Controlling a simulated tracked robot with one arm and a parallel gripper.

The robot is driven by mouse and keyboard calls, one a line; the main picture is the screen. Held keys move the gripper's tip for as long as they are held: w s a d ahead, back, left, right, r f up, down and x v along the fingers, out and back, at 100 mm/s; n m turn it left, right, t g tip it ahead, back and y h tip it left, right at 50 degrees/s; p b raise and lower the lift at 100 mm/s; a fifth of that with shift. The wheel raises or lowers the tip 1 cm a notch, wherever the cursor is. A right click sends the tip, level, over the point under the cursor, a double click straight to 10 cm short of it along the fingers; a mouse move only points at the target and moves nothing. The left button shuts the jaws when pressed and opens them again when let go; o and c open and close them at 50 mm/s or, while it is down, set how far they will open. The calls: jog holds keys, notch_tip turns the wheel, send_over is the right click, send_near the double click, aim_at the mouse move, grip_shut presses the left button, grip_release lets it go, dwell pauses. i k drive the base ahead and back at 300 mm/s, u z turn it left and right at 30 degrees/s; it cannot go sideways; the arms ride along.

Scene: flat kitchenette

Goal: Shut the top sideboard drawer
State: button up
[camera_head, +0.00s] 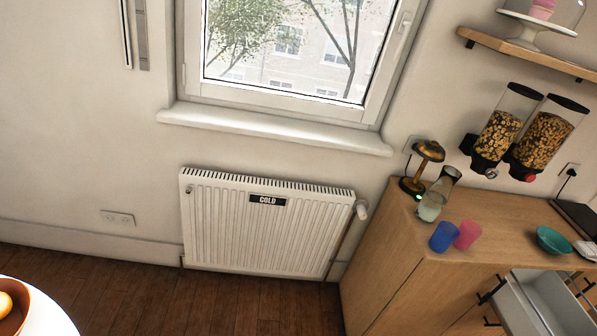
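The wooden sideboard (383,262) stands against the wall at the lower right. A drawer (515,307) in its front is pulled out, and its pale grey inside shows at the bottom right edge. Part of this drawer is cut off by the frame, and I cannot tell for sure that it is the top one. A dark handle (490,290) shows on the front beside the open drawer. My gripper is not in view.
A white radiator (260,230) is on the wall. A white table (50,316) is at lower left. Wooden floor (130,288) between is clear.

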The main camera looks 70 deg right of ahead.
aim_at(535, 301)
jog(key=k, duration=1)
jog(key=z, duration=2.35)
jog(key=i, duration=0.5)
jog(key=z, duration=1)
jog(key=k, duration=0.5)
jog(key=u, duration=0.3)
